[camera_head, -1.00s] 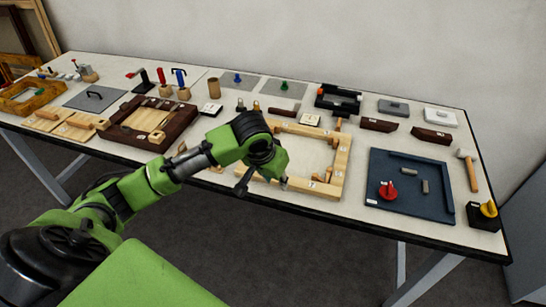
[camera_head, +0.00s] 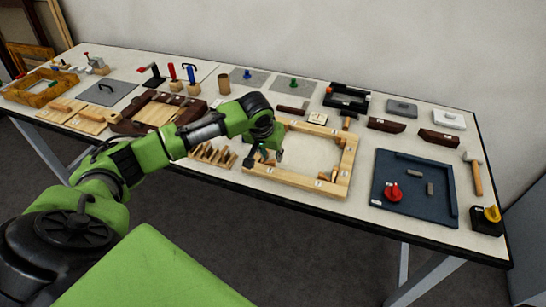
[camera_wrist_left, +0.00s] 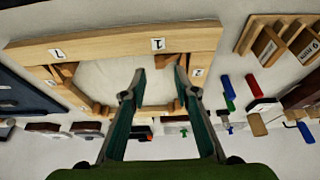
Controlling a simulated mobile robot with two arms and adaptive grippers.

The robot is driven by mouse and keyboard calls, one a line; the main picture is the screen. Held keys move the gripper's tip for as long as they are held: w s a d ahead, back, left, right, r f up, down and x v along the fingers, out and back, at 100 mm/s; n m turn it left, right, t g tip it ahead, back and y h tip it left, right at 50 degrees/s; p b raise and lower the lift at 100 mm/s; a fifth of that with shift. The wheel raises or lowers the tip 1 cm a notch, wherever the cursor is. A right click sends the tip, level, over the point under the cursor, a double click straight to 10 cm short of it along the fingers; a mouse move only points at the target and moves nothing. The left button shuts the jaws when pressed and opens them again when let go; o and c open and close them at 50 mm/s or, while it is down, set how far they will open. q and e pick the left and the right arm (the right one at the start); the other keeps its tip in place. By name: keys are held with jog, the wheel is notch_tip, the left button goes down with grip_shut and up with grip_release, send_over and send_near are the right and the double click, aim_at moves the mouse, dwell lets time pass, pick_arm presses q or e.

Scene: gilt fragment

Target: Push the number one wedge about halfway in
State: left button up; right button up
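A pale wooden frame (camera_head: 340,165) lies on the table; its bars carry number labels. In the left wrist view the frame's near bar (camera_wrist_left: 110,44) carries the labels "1" and "7", and the side bar at right carries "2". Small wooden wedges sit at the inner corners, one at left (camera_wrist_left: 62,76) and one at right (camera_wrist_left: 173,105); I cannot tell which is number one. My left gripper (camera_head: 265,158) is over the frame's left front corner. In the wrist view its two fingers (camera_wrist_left: 160,72) are apart, with nothing between them. My right gripper is not in view.
A notched wooden rack (camera_head: 212,155) stands just left of the frame, also seen in the wrist view (camera_wrist_left: 275,42). A blue tray (camera_head: 432,206) with a red knob lies at right. Dark blocks and tools fill the back. The table's front edge is close.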

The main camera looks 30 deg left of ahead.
aim_at(273, 160)
pick_arm(q)
jog(key=shift+x, duration=2.15)
grip_shut()
jog(key=shift+r+p, duration=0.1)
jog(key=shift+p, duration=0.2)
